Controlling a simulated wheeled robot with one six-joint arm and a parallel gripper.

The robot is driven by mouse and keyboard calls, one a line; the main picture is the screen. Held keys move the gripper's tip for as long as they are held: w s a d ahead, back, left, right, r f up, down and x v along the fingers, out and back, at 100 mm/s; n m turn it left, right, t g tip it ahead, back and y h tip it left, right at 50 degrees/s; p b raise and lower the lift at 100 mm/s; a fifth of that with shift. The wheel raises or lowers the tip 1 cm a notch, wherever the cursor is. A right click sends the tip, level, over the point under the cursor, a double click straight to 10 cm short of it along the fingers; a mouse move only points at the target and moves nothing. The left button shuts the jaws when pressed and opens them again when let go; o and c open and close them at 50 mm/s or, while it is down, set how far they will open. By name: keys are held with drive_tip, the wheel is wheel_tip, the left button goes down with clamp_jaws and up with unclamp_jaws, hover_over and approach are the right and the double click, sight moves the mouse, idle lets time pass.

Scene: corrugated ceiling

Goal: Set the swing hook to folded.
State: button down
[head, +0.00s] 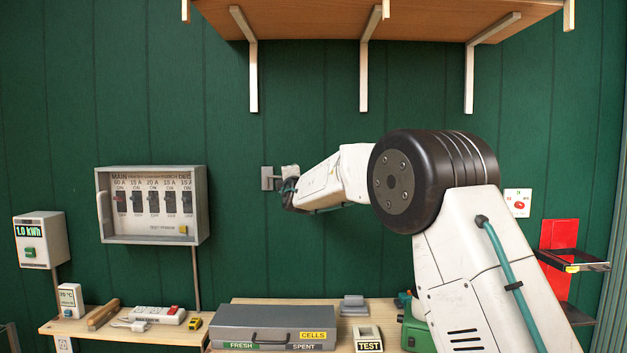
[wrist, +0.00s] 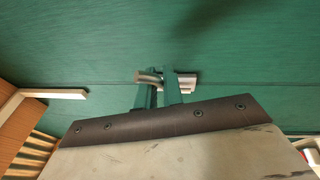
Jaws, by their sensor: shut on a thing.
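The swing hook (head: 267,178) is a small grey metal fitting on the green wall, left of centre in the head view. In the wrist view the hook (wrist: 150,76) shows as a metal bar with a ridged block beside it. My gripper (wrist: 158,83) has its two teal fingers at the bar and is shut on the hook. In the head view my gripper (head: 286,188) is at the wall, right beside the fitting. The fingertips are partly hidden there by my arm, and I cannot tell the hook's exact angle.
A wooden shelf (head: 390,18) on white brackets is above. A breaker box (head: 152,205) hangs to the left. Below, a bench carries a grey cells case (head: 270,325) and a TEST block (head: 368,338). A red panel (head: 556,240) is at the right. The wall around the hook is clear.

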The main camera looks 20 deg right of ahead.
drive_tip(key=shift+r, duration=0.1)
drive_tip(key=shift+d, duration=0.1)
idle(0.3)
drive_tip(key=c, duration=1.5)
unclamp_jaws()
drive_tip(key=shift+w, duration=0.15)
drive_tip(key=shift+c, duration=0.2)
drive_tip(key=s+f, duration=0.1)
drive_tip(key=s, duration=0.6)
drive_tip(key=shift+s+a, duration=0.25)
drive_tip(key=shift+s, duration=0.15)
drive_tip(key=shift+f, duration=0.1)
